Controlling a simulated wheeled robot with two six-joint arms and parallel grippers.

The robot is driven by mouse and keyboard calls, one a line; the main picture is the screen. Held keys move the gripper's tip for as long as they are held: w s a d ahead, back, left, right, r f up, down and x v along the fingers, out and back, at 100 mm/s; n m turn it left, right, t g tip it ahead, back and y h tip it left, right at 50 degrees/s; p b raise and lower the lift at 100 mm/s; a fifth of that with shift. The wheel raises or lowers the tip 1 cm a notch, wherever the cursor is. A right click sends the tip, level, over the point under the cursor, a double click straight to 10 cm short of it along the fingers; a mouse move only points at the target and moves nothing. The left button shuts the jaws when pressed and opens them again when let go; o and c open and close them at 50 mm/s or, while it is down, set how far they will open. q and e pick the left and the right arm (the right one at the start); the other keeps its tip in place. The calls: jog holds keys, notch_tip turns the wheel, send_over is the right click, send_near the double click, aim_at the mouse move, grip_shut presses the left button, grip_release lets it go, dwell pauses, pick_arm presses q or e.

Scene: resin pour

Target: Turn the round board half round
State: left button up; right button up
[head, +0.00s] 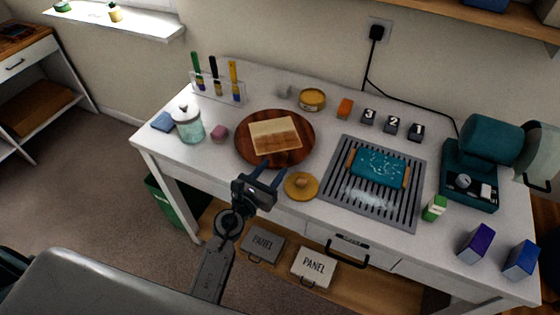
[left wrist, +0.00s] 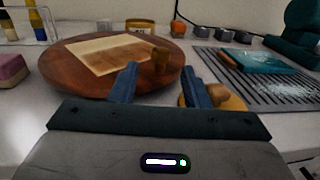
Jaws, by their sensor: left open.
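The round board (head: 247,137) is a reddish-brown wooden disc lying flat on the white table, left of its middle. A paler rectangular panel (head: 275,133) lies on it. In the left wrist view the round board (left wrist: 80,80) fills the left half, and a short brown peg (left wrist: 161,57) stands near its close edge. My left gripper (head: 273,167) is open at the board's front edge. In the left wrist view its fingertips (left wrist: 161,68) show on either side of the peg, with no visible contact. In the head view the peg is not clear. My right gripper is not in view.
A yellow lid with a knob (head: 301,190) lies right beside my left gripper. A slatted grey rack (head: 341,190) holding a teal board (head: 378,167) is to the right. A pink block (head: 219,132) and a glass jar (head: 188,125) stand left of the round board.

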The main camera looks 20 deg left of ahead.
pick_arm(q)
jog(key=shift+b+v, duration=0.35)
jog(key=shift+v, duration=1.75)
